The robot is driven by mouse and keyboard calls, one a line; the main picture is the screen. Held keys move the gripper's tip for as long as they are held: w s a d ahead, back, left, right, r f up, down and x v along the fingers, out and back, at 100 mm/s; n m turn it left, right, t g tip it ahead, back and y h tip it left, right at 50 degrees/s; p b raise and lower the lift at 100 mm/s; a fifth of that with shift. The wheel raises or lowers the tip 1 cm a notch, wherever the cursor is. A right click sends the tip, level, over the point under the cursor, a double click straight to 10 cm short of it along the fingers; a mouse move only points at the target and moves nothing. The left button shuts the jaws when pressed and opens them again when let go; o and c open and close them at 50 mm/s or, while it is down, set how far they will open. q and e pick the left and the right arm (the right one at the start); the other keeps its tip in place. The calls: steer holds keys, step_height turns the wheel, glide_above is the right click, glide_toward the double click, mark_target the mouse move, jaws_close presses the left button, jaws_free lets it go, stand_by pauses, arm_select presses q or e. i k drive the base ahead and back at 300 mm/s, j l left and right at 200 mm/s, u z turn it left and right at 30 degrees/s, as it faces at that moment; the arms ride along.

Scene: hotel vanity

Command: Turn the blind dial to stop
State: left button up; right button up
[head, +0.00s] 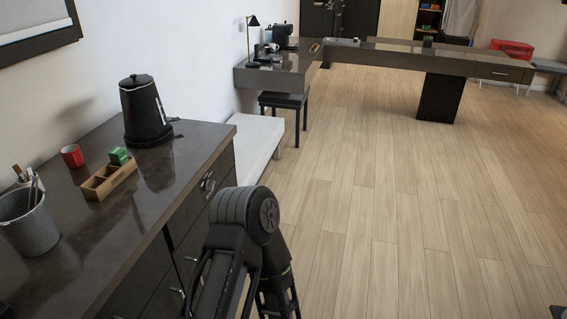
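I cannot make out a dial that is clearly the blind dial. A small round metallic fitting (208,184) sits on the front of the dark cabinet (225,165), below the counter edge; I cannot tell whether it is a dial or a handle. A black arm of mine rises from the bottom centre, its bent joint close in front of the cabinet. No fingertips of either gripper can be made out.
On the dark counter (180,205) stand a black kettle (145,112), a red cup (72,155), a wooden divided tray (97,188) with a green item, and a grey bucket (30,225). A white bench (257,145) and black stool (284,101) stand beyond. Wooden floor (400,200) at right is clear.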

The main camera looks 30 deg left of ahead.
mark_target(209, 185)
steer(key=i+u, duration=0.1)
steer(key=i, duration=0.45)
steer(key=i+l+u, duration=0.15)
steer(key=i, duration=0.4)
steer(key=i+l+u, duration=0.1)
steer(key=i, duration=0.4)
steer(key=i+l+u, duration=0.15)
steer(key=i+u, duration=0.25)
steer(key=i+l+u, duration=0.15)
steer(key=u, duration=0.3)
steer(key=i+l+u, duration=0.2)
steer(key=u, duration=0.2)
steer(key=i+l+u, duration=0.15)
steer(key=l+u, duration=0.3)
steer(key=i+l+u, duration=0.1)
steer(key=l+u, duration=0.3)
steer(key=i+l+u, duration=0.1)
steer(key=l+u, duration=0.35)
steer(key=l, duration=0.4)
